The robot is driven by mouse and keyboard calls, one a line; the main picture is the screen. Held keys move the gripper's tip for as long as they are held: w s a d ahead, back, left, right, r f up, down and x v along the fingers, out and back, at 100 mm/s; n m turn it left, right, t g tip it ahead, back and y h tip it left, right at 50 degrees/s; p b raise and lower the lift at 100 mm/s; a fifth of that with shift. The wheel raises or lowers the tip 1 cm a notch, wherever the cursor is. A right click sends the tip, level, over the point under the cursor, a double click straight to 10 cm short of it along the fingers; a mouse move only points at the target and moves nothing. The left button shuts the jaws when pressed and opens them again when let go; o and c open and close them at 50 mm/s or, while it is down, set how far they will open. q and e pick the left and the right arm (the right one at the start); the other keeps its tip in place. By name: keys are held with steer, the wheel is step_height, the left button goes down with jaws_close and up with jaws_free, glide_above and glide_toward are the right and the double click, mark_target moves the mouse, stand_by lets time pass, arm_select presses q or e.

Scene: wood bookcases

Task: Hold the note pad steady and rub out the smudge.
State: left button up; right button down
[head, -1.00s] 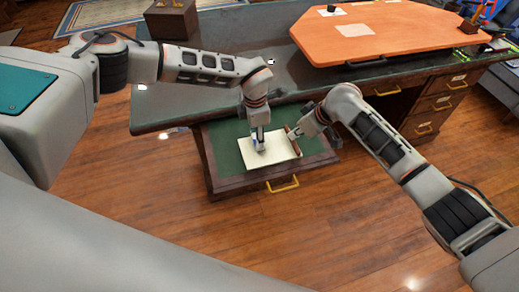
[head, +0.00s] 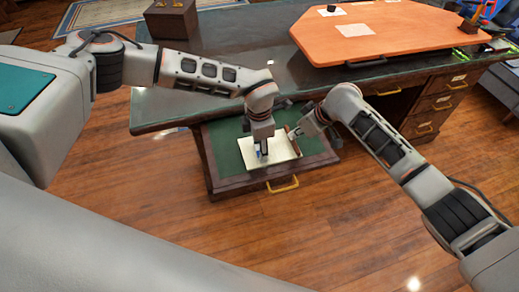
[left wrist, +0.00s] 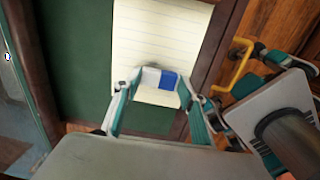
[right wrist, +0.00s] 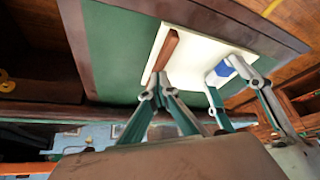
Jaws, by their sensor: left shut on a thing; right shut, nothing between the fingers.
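The cream note pad (head: 284,150) lies in the open, green-lined drawer (head: 226,158). Its ruled page (left wrist: 160,35) shows in the left wrist view, its brown end strip (right wrist: 167,50) in the right wrist view. My left gripper (head: 263,155) is shut on a white and blue eraser (left wrist: 168,79), held low at the page; I cannot tell if it touches. My right gripper (head: 293,139) is shut and empty, its tips (right wrist: 155,92) at the pad's brown end.
The dark desk top (head: 215,102) lies just behind the drawer. A yellow handle (head: 283,185) is on the drawer's front. An orange board (head: 390,35) lies on the desk, and a brown box (head: 171,20) stands at its back left. The floor before the drawer is clear.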

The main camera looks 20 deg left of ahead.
arm_select(q)
steer(key=shift+s+d+f, duration=0.2)
steer(key=shift+s+d, duration=0.25)
steer(key=shift+s, duration=0.3)
steer(key=shift+r, duration=0.1)
steer(key=shift+r, duration=2.7)
steer(key=shift+d, duration=0.2)
steer(key=shift+f, duration=2.7)
steer(key=shift+w, duration=0.15)
